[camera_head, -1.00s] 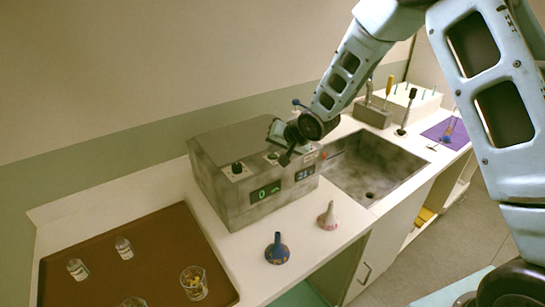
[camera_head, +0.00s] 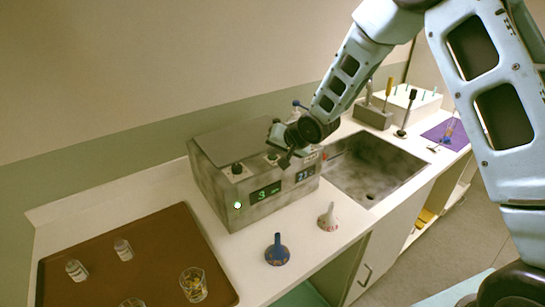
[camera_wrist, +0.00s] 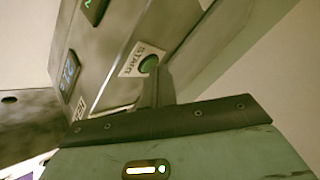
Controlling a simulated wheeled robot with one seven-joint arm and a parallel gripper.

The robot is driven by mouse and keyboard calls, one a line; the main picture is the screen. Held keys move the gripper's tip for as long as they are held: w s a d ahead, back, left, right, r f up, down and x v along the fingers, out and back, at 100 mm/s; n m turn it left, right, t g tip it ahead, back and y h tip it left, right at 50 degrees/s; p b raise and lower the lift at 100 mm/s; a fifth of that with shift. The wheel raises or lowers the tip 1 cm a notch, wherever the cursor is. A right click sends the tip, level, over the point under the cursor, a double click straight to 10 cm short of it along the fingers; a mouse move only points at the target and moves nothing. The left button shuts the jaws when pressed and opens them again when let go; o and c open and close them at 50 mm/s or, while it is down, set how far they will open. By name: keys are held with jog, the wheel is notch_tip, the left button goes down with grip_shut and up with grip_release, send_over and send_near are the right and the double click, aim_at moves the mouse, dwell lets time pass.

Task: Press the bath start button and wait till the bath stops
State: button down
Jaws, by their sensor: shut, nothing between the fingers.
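The bath (camera_head: 228,170) is a grey metal box on the white counter, with two lit displays on its front. The green start button (camera_wrist: 148,64) sits on a plate marked START in the wrist view. My gripper (camera_head: 285,160) is shut and empty at the bath's right top edge. In the wrist view its fingertips (camera_wrist: 154,72) are right at the button's edge, partly covering it; whether they touch cannot be told.
A black knob (camera_head: 237,168) stands on the bath's left top. A brown tray (camera_head: 150,245) with glass vessels lies to the left. A sink (camera_head: 372,170) is to the right.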

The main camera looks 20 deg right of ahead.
dwell(0.4)
jog(key=shift+r+p, duration=0.65)
jog(key=shift+r, duration=0.1)
notch_tip(320, 180, up, 5)
jog(key=p, duration=0.4)
jog(key=shift+s+a, duration=0.1)
dwell(0.4)
